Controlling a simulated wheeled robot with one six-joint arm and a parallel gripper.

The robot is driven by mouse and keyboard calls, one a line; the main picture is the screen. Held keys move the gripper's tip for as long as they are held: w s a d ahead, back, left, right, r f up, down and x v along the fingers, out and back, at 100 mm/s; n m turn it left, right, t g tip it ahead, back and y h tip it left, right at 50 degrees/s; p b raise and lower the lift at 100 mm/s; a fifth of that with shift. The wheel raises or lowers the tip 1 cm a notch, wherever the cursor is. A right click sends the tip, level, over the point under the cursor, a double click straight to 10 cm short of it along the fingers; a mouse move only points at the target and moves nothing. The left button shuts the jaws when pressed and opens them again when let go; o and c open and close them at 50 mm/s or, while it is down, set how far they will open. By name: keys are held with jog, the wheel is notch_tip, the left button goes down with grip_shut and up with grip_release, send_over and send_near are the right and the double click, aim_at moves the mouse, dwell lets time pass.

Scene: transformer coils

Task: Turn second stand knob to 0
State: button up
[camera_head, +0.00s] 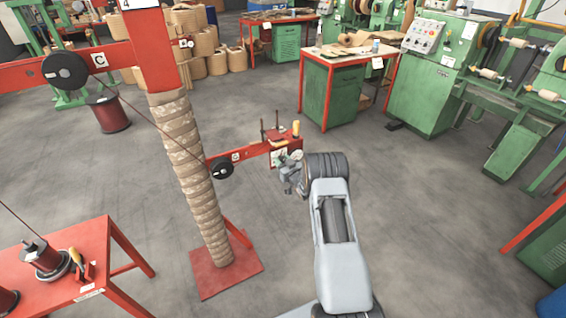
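A red stand (215,255) has a tall post wrapped in tan material (197,165) and a sign with a "4" (126,4) at the top. Its lower red arm (255,152) carries a black round pulley (222,168) near the post. At that arm's outer end are a white plate (279,158) and upright pegs. A small pale round part, perhaps a knob or dial, shows beside my gripper (291,178). My gripper is at or very near this end; contact is unclear. My wrist hides part of it, and the finger opening is too small to tell. No knob setting is readable.
A red table (75,250) with spools stands at lower left. An upper red arm with a black wheel (65,70) crosses at upper left. Green cabinets (333,90) and machines (430,75) stand behind at right. The grey floor between is clear.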

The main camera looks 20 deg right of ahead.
jog(key=c, duration=0.4)
jog(key=shift+f+b, duration=0.15)
jog(key=shift+b, duration=0.35)
